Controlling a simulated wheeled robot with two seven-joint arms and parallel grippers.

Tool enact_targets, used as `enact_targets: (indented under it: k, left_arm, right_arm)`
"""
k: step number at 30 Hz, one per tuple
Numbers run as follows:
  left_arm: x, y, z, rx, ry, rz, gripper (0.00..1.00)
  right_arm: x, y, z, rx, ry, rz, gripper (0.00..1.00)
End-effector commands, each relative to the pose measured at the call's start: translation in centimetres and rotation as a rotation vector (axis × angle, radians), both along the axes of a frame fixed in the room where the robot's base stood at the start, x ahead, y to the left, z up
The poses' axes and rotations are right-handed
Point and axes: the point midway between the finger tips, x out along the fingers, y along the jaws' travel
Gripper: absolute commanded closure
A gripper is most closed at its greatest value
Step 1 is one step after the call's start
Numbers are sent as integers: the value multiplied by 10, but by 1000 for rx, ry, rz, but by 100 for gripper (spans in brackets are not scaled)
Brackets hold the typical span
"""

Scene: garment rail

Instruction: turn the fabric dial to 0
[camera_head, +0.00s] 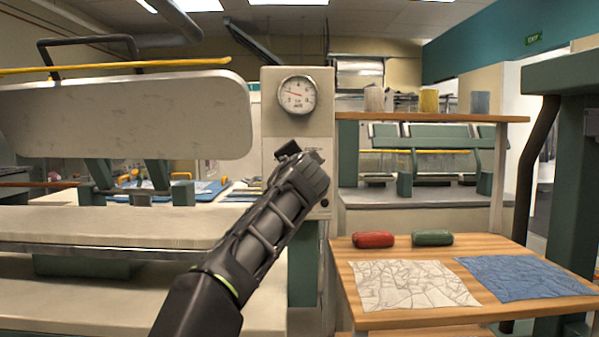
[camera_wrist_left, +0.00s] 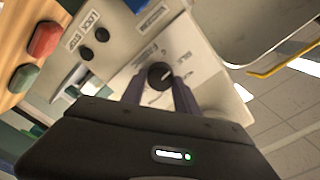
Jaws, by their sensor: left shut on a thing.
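The fabric dial (camera_wrist_left: 161,75) is a round black knob with a pale pointer line, on a white labelled plate on the control column. In the left wrist view my left gripper (camera_wrist_left: 157,88) has its two fingers on either side of the dial, shut on it. The marks around the dial are too small to read. In the head view my left gripper (camera_head: 300,155) reaches up to the column (camera_head: 268,95) below a round gauge, and it hides the dial there. My right gripper is not in view.
The round gauge (camera_head: 297,95) sits at the column's top. A press with a raised pale upper plate (camera_head: 130,115) stands left. A wooden table (camera_head: 345,257) at right holds red (camera_head: 373,240) and green (camera_head: 433,238) objects, a white cloth (camera_head: 412,285) and a blue cloth (camera_head: 522,278).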

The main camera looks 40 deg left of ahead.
Motion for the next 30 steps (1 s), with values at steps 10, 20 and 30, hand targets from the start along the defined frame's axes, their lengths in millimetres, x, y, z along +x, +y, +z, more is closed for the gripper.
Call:
enact_targets:
  k: [10,20,30]
  left_arm:
    - [0,1,-2,-260,-197,2,100]
    - [0,1,-1,-444,-336,1,100]
    - [0,1,-1,-512,-384,2,100]
  right_arm:
    - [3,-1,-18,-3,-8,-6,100]
    - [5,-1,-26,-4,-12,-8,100]
    - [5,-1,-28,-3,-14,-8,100]
